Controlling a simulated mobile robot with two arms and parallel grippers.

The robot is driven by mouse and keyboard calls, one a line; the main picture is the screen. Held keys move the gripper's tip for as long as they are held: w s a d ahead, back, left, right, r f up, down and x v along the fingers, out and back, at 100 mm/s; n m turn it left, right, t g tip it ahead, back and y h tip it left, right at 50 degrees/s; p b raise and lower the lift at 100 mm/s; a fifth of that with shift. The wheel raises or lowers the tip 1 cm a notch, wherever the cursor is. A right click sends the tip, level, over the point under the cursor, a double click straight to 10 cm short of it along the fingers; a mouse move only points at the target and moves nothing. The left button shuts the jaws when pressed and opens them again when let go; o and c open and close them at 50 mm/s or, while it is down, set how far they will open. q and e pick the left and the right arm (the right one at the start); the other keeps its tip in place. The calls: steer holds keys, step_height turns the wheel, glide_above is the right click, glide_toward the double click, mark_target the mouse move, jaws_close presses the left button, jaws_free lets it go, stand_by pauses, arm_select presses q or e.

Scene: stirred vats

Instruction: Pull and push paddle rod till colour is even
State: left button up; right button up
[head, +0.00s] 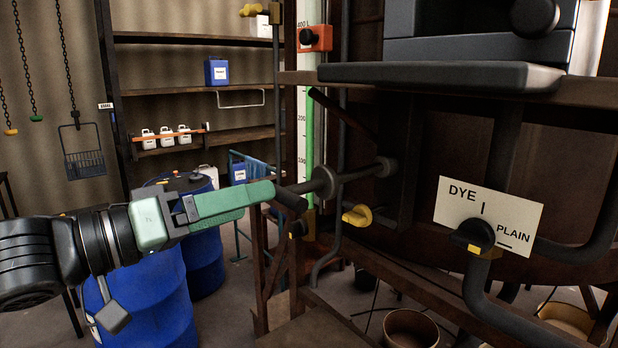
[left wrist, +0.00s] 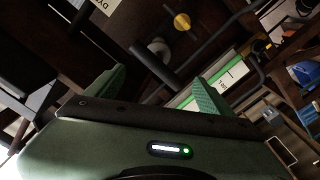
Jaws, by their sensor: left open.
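The paddle rod (head: 355,175) runs level out of the vat frame through a round dark collar (head: 324,182). It ends in a dark crossbar handle (head: 291,199). My left gripper (head: 272,190), with green fingers, is open at this handle. In the left wrist view the open fingers (left wrist: 160,85) stand either side of a dark bar (left wrist: 152,66), which seems to be the handle; I cannot tell whether they touch it. A sight tube (head: 309,130) with green in it stands behind the rod, beside a litre scale. The vat's inside is hidden. My right gripper is not in view.
A DYE/PLAIN sign (head: 488,217) with a black-and-yellow valve knob (head: 474,236) is at the right. A yellow valve handle (head: 357,215) sits just below the rod. Blue drums (head: 150,295) stand behind my left arm. Shelves (head: 200,88) with jugs are at the back.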

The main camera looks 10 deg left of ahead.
mark_target(303, 186)
arm_select(q)
steer(key=p+x, duration=0.6)
steer(key=x, duration=0.4)
steer(key=shift+d+r+p, duration=0.15)
steer(key=shift+d+p, duration=0.15)
steer(key=shift+w+d, duration=0.35)
steer(key=shift+w, duration=0.15)
